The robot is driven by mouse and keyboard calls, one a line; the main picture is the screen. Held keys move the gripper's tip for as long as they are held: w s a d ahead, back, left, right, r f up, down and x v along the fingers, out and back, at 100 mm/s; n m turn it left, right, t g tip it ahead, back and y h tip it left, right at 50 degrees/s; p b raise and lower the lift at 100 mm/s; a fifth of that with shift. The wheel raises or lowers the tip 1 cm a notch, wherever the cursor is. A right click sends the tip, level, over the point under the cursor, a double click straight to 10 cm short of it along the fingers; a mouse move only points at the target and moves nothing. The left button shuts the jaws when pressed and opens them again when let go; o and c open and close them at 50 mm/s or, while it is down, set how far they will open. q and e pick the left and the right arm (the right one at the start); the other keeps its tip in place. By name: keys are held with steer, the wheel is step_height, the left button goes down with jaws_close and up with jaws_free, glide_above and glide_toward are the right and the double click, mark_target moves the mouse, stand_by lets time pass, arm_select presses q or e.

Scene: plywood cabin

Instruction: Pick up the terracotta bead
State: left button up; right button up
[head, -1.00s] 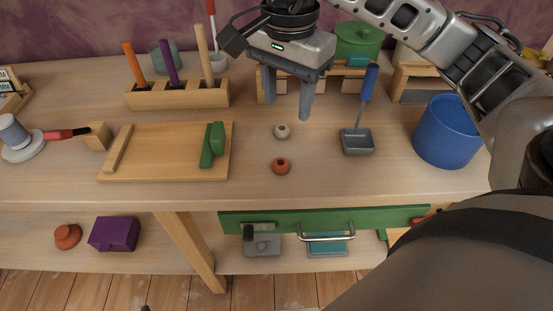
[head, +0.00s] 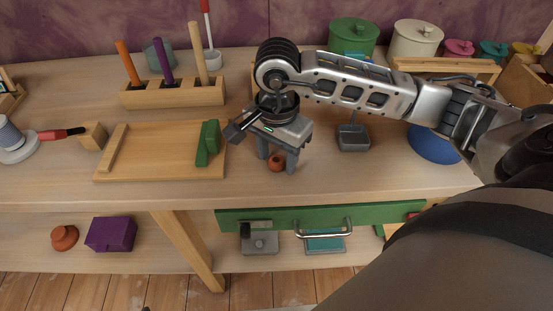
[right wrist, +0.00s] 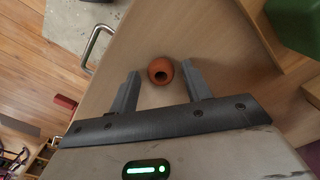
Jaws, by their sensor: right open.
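The terracotta bead (head: 276,163) is a small round orange-brown bead with a hole, resting on the wooden bench near its front edge. It also shows in the right wrist view (right wrist: 161,71), just past and between the fingertips. My right gripper (head: 277,168) is open and points down over the bead, with a finger on each side. In the right wrist view the right gripper (right wrist: 160,75) has nothing between its fingers but the bead ahead. The pale bead seen earlier is hidden behind the gripper. My left gripper is not in view.
A wooden tray (head: 150,172) with a green block (head: 207,143) lies just left of the gripper. A green drawer front (head: 285,218) with a metal handle is below the bench edge.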

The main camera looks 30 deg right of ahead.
steer(key=shift+f, duration=0.2)
steer(key=c, duration=0.9)
steer(key=shift+r, duration=0.1)
steer(key=shift+c, duration=0.2)
